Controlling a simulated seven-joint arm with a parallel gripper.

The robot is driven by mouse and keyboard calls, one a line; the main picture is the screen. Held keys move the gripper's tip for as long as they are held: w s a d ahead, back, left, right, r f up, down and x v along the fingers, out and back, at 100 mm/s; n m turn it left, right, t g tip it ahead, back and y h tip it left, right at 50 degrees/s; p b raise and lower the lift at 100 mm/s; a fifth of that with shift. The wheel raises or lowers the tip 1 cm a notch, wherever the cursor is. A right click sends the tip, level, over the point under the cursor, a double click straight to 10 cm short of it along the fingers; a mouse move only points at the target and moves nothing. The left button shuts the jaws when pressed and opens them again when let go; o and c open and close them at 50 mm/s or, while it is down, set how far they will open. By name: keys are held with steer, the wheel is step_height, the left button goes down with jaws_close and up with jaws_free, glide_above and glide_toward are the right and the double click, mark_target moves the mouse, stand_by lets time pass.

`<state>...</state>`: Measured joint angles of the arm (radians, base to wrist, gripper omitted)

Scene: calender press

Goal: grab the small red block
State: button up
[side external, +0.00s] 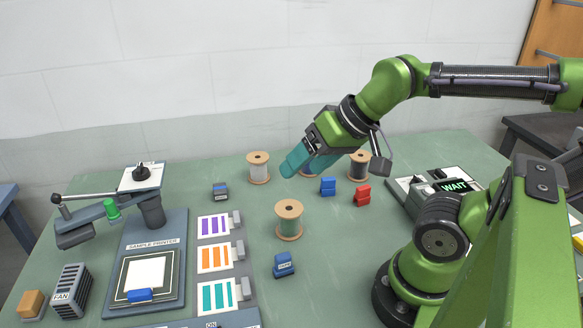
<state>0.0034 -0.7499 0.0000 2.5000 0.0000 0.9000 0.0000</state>
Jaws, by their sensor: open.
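The small red block (362,195) sits on the green table right of centre, just right of a blue block (328,187). My gripper (300,168), with teal fingers, is above the table, up and to the left of the red block and apart from it. It is open and I see nothing between its fingers. One finger is partly hidden behind the gripper body.
Thread spools (258,168) stand around the gripper, one (289,220) in front and others behind. A sample printer (150,270) and color swatches fill the left. A WAIT panel (455,186) stands to the right.

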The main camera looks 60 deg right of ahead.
steer(key=w+d+f+m+g+h, duration=0.2)
steer(key=d+f+m+g, duration=0.15)
steer(key=d, duration=0.95)
steer(key=g, duration=0.4)
glide_above(364, 187)
step_height(364, 187, down, 4)
steer(key=shift+n, duration=0.35)
step_height(364, 187, down, 11)
steer(key=shift+w+a+r, duration=0.1)
steer(key=shift+w+a, duration=0.05)
steer(key=shift+f, duration=2.9)
steer(key=c, duration=1.1)
